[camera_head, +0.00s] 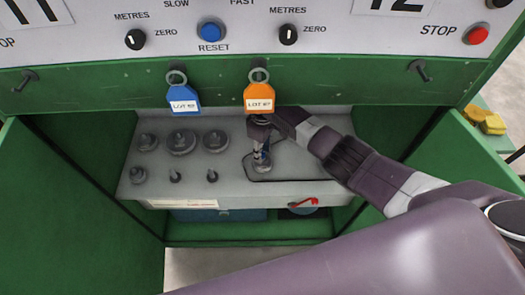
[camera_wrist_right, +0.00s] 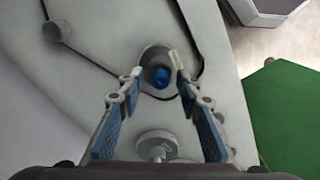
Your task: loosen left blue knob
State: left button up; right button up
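A small blue knob (camera_wrist_right: 160,77) sits in a round grey recess in the wrist view. My right gripper (camera_wrist_right: 160,74) points at it with its two blue-padded fingers apart, one on each side of the knob. I see gaps between the fingertips and the knob, but cannot tell the depth. In the head view my right gripper (camera_head: 262,160) reaches down to the right part of the grey shelf (camera_head: 225,173), over a dark-outlined area. The knob there is mostly hidden by the gripper. My left gripper is not in view.
Several grey knobs and weights (camera_head: 182,142) stand on the shelf's left part. A blue tag (camera_head: 183,100) and an orange tag (camera_head: 258,97) hang above, the orange one close over my right gripper. Green cabinet walls (camera_head: 75,205) flank the shelf. Yellow objects (camera_head: 490,122) lie at the right.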

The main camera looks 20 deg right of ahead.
notch_tip(320, 180, up, 12)
dwell(0.7)
dwell(0.4)
